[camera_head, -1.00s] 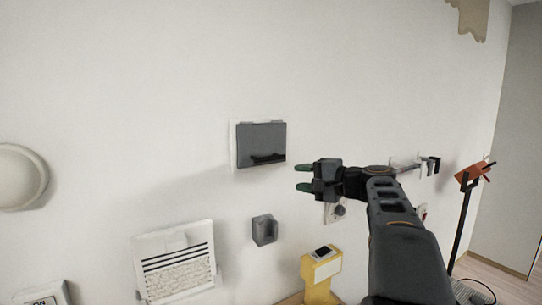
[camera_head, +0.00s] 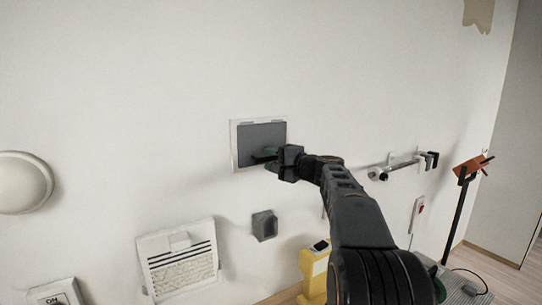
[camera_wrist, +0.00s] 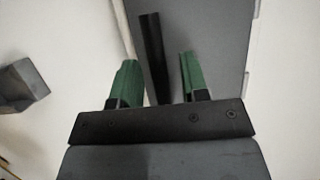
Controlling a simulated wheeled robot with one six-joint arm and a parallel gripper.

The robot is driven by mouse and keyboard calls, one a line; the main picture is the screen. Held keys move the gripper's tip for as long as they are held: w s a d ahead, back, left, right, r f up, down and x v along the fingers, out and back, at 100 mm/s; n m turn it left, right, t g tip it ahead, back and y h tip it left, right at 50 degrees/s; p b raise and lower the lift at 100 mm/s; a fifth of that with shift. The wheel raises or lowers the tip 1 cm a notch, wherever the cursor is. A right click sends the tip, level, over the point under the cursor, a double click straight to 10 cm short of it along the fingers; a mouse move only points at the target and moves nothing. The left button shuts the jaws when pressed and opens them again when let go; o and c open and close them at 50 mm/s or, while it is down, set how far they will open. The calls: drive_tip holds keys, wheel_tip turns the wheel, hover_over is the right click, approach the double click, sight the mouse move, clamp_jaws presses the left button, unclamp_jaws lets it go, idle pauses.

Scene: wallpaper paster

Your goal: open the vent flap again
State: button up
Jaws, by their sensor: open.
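The vent flap (camera_head: 258,134) is a dark grey panel in a white frame (camera_head: 234,150) on the wall. It looks about flush with its frame. In the wrist view the grey panel (camera_wrist: 212,30) fills the upper middle. A black bar (camera_wrist: 152,50) stands along its edge. My gripper (camera_head: 265,155) is at the flap's lower right part in the head view, covering that corner. In the wrist view its green fingers (camera_wrist: 157,60) are apart, one on each side of the black bar. I cannot tell whether either finger touches it.
A grey holder (camera_head: 264,225) sits on the wall below the vent and shows at the left of the wrist view (camera_wrist: 20,80). A white louvred unit (camera_head: 178,262) is lower left, a yellow stand (camera_head: 314,272) below. A rail (camera_head: 400,165) is to the right.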

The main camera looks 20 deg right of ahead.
drive_tip(key=shift+w+a, duration=0.2)
drive_tip(key=shift+w, duration=0.1)
clamp_jaws()
drive_tip(key=shift+d, duration=0.1)
idle(0.4)
